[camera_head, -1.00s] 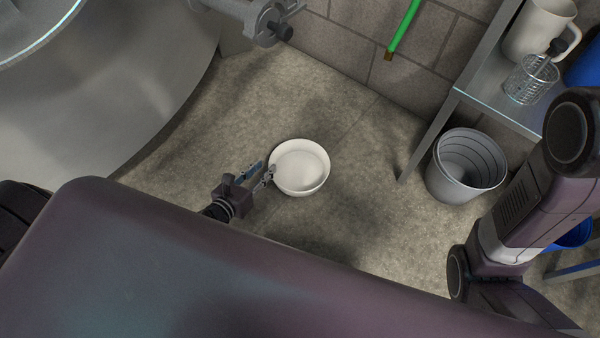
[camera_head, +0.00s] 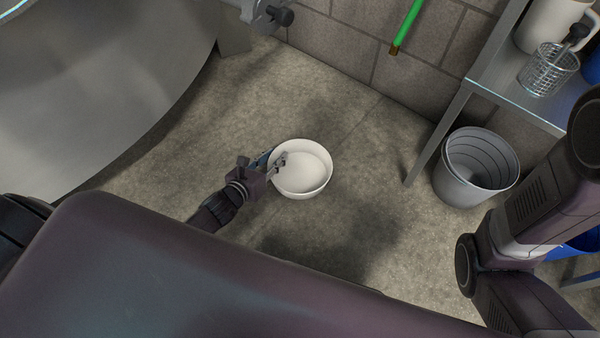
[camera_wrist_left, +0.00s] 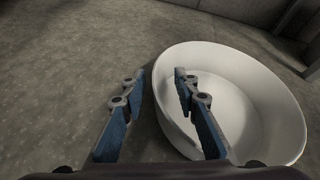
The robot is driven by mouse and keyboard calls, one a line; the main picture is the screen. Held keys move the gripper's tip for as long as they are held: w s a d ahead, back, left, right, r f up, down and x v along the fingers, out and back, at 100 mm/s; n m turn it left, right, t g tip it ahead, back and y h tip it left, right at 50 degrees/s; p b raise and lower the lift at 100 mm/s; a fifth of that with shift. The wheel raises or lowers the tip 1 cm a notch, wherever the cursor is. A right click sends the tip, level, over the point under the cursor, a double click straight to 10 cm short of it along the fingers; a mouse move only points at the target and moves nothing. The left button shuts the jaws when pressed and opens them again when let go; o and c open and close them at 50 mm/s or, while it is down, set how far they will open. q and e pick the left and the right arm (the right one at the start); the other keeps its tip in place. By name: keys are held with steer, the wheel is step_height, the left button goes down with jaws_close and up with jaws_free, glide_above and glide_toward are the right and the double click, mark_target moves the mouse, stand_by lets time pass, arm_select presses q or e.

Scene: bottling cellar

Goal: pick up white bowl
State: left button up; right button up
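The white bowl (camera_head: 304,172) stands upright on the stone floor in the middle of the head view, and it looks empty. My left gripper (camera_head: 272,157) is at the bowl's left rim. In the left wrist view the bowl (camera_wrist_left: 262,100) fills the right half. There the left gripper (camera_wrist_left: 157,88) is open, with one finger outside the bowl's left wall and the other over the inside. The near rim lies between the two fingers. I cannot tell whether either finger touches the bowl. My right gripper is not in view.
A grey bucket (camera_head: 462,185) stands to the right, beside a metal table (camera_head: 500,88) with a wire basket (camera_head: 548,72) and a white jug (camera_head: 545,28). A large steel tank (camera_head: 90,100) takes up the left. A green hose (camera_head: 408,22) hangs on the wall. Floor around the bowl is clear.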

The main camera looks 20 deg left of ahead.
arm_select(q)
steer(key=shift+c, duration=0.5)
jaws_close()
steer(key=shift+r, duration=0.1)
